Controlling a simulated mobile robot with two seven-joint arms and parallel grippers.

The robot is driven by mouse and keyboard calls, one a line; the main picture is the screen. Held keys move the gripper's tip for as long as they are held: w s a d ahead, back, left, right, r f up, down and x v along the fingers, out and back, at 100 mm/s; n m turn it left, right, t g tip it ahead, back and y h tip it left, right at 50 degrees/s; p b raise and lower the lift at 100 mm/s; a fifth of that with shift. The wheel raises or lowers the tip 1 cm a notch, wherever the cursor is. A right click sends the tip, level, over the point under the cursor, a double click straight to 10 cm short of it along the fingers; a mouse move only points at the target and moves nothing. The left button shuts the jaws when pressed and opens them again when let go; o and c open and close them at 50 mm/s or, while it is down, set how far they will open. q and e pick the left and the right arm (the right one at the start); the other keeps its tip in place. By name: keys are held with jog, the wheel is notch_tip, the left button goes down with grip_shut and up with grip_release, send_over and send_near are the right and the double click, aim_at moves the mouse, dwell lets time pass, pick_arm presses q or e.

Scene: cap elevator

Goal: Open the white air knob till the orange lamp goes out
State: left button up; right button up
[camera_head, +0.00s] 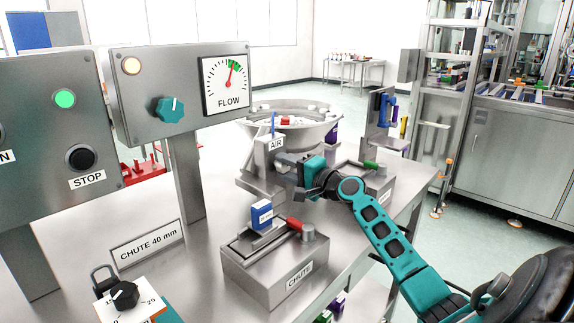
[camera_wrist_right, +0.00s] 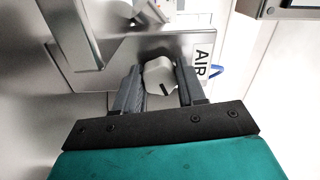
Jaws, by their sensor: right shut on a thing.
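The white air knob (camera_wrist_right: 159,75) sits between the two dark fingers of my right gripper (camera_wrist_right: 158,88) in the right wrist view, a dark mark on its face. The AIR label (camera_wrist_right: 203,62) is beside it. In the head view my right gripper (camera_head: 287,163) is at the metal block under the AIR sign (camera_head: 275,143), and it hides the knob there. The gripper is shut on the knob. The round lamp (camera_head: 131,66) on the flow panel looks pale cream with a warm tint. The FLOW gauge (camera_head: 227,84) has its needle near the green band. My left gripper is not in view.
A bowl feeder (camera_head: 290,122) stands behind the gripper. The CHUTE block (camera_head: 275,264), with a blue box (camera_head: 262,214) and a red-tipped part, is in front. A teal knob (camera_head: 169,109) and a lit green lamp (camera_head: 65,99) are on the left panels. A black dial (camera_head: 125,294) is at lower left.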

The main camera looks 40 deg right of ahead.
dwell(0.4)
jog(key=o, duration=1.1)
jog(key=shift+c, duration=0.2)
jog(key=s+d+b, duration=0.1)
jog(key=s, duration=1.2)
